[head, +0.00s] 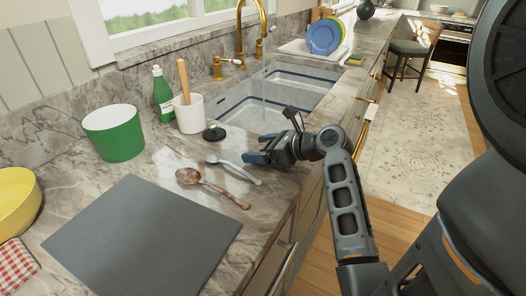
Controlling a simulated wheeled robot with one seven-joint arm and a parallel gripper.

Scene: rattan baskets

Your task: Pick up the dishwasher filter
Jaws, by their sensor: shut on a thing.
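My gripper (258,157) is low over the counter at the sink's near edge, its fingers pointing left. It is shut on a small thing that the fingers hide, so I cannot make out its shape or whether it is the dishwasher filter. A small black disc with a knob (214,134) lies on the counter to the left of my gripper, apart from it; I cannot tell what it is. A grey spoon (235,168) lies just in front of my fingers, and a brown spoon (210,185) lies nearer.
The sink (240,108) with running water is behind my gripper. A white crock (188,114), green bottle (163,93) and green-white pot (114,132) stand to the left. A grey mat (145,240) lies in front. Plates (323,38) stand at the back.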

